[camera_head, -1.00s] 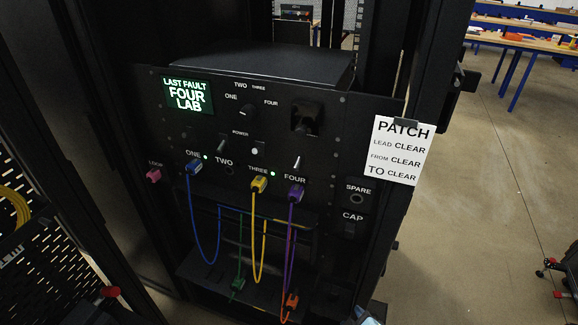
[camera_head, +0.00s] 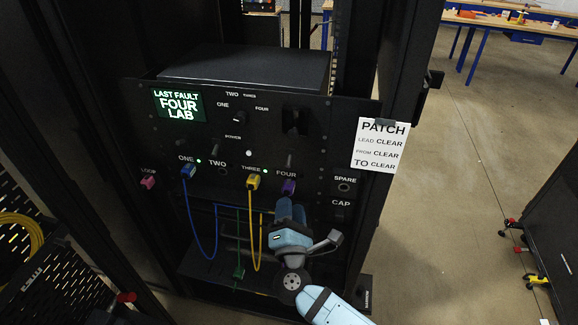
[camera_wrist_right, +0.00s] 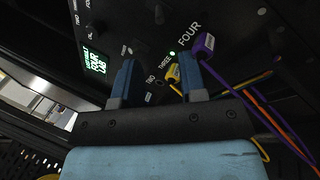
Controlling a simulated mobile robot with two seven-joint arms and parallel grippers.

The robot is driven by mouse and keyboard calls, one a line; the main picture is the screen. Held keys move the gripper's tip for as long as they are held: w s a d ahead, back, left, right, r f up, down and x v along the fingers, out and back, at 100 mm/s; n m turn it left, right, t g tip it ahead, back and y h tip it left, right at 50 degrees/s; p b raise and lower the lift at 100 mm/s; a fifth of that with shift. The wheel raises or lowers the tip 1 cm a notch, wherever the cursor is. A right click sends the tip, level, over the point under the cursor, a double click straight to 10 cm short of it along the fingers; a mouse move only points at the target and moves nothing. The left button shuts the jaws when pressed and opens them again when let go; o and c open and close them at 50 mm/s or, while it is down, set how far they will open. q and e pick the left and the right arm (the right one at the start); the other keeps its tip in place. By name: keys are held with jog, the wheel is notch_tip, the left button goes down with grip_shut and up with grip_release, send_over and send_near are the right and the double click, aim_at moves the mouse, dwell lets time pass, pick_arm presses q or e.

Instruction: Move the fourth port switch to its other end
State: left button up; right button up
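The fourth port switch (camera_head: 289,160) is a small pale lever above the label FOUR on the dark panel (camera_head: 325,150). It appears to point up. The purple plug (camera_head: 288,186) sits in the port below that label, and also shows in the right wrist view (camera_wrist_right: 205,43). My right gripper (camera_head: 291,203) is below the purple plug in the head view and hides part of its cable. In the wrist view its two blue fingers (camera_wrist_right: 157,75) are wide apart with nothing between them. I cannot tell its distance from the panel. My left gripper is not in view.
Blue (camera_head: 188,172) and yellow (camera_head: 253,182) plugs sit in ports ONE and THREE, their cables hanging down. A lit display (camera_head: 178,105) reads LAST FAULT FOUR LAB. A white PATCH card (camera_head: 381,145) hangs at the right. Open floor lies right of the rack.

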aim_at(289, 167)
jog(key=p+x, duration=0.3)
jog(key=x, duration=0.7)
jog(key=shift+w+r, duration=0.1)
jog(key=shift+w, duration=0.45)
jog(key=shift+c, duration=1)
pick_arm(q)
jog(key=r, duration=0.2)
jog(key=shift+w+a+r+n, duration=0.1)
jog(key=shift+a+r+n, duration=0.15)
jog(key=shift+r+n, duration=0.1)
pick_arm(e)
grip_shut()
